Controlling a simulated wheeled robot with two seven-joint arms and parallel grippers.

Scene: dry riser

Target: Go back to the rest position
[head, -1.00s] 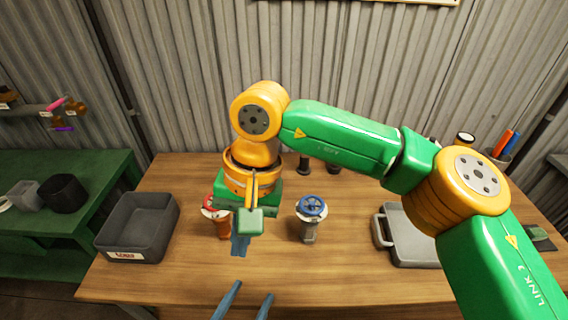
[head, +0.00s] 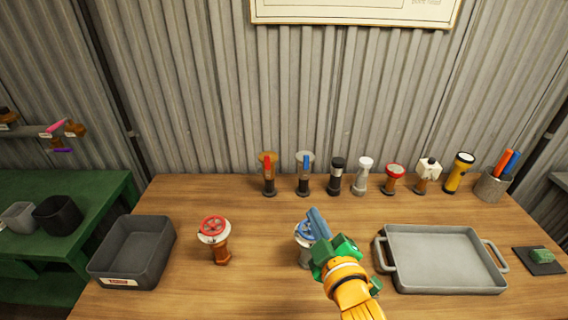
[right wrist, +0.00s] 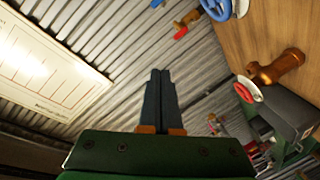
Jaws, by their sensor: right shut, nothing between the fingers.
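My right gripper (head: 316,216) is shut and empty, held in front of the blue-wheel valve (head: 302,232) and partly hiding it in the head view. Its closed fingers also show in the right wrist view (right wrist: 159,76), with nothing between them. The red-wheel valve (head: 214,234) stands upright on the wooden table to the left, apart from the gripper. My left gripper is not in view.
A grey bin (head: 132,252) stands at the table's left and a grey tray (head: 442,262) at its right. Several small valves and torches, including a yellow torch (head: 459,172), line the back. A pen cup (head: 492,185) is at the back right. The front left-centre is clear.

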